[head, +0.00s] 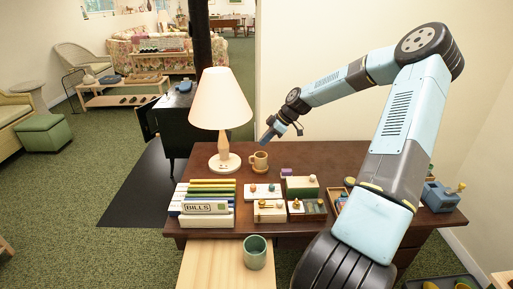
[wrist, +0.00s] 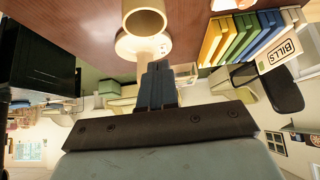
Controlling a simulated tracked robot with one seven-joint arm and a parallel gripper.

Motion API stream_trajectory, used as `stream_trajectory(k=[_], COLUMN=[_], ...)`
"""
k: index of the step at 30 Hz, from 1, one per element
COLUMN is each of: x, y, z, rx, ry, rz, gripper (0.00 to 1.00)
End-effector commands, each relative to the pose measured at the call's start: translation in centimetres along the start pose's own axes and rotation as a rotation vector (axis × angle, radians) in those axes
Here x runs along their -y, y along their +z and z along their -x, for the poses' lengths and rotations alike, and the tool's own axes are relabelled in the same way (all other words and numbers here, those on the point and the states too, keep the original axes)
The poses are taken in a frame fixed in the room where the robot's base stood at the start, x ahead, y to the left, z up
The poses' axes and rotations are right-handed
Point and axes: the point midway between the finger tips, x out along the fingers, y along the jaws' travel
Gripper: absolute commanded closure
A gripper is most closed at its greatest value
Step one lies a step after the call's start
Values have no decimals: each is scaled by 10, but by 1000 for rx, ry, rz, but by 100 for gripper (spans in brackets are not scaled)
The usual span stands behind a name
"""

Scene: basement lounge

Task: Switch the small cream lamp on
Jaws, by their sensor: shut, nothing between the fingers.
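The small cream lamp (head: 221,100) stands upright on the brown desk, with a tapered shade, a wooden stem and a round base (head: 224,163). Small marks show on the front of the base. I see no clear glow from the shade. In the wrist view, which is upside down, the lamp's base (wrist: 130,46) shows just beyond my fingertips, with small dots on its edge. My gripper (head: 268,138) is shut and empty, in the air to the right of the lamp and above the desk. Its dark fingers (wrist: 159,68) hide part of the lamp in the wrist view.
A tan mug (head: 260,161) stands on the desk right of the lamp's base; it shows in the wrist view (wrist: 133,8). Upright files with a BILLS box (head: 206,208) stand in front. Small boxes with knobs (head: 270,211) fill the desk's middle. A green cup (head: 255,252) stands nearer.

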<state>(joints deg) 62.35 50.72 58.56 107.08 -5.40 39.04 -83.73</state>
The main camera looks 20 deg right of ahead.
Motion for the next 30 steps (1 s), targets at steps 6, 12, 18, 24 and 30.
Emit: stream_trajectory(k=[6,12,18,24,30], x=[-1,-1,-1,0,14], y=[0,-2,-3,-3,-15], z=[17,18,17,17,14], rx=[0,0,0,2,67], ry=[-5,-9,-10,-11,-32], rz=[7,11,13,12,-11], gripper=[100,100,100,100,100])
